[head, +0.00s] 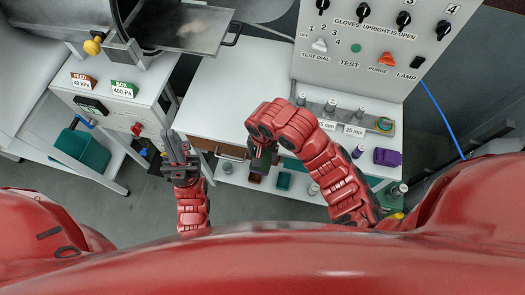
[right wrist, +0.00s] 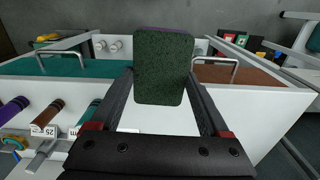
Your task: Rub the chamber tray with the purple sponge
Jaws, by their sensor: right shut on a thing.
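My right gripper (right wrist: 160,125) is shut on a block-shaped sponge (right wrist: 164,68) with a dark green face and a thin purplish top edge. In the head view my right gripper (head: 262,160) is over the gap in front of the white bench, partly hidden by its own wrist. The chamber tray (head: 190,30) looks like a flat grey metal plate at the top left, beside the round chamber opening, well apart from both grippers.
The white bench top (head: 225,95) is clear. A control panel (head: 375,40) with knobs stands behind it. Capped cylinders (head: 330,106) and a purple container (head: 387,157) are at the right. A pressure-gauge cabinet (head: 110,95) stands left. Drawers with handles (right wrist: 215,68) show in the right wrist view.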

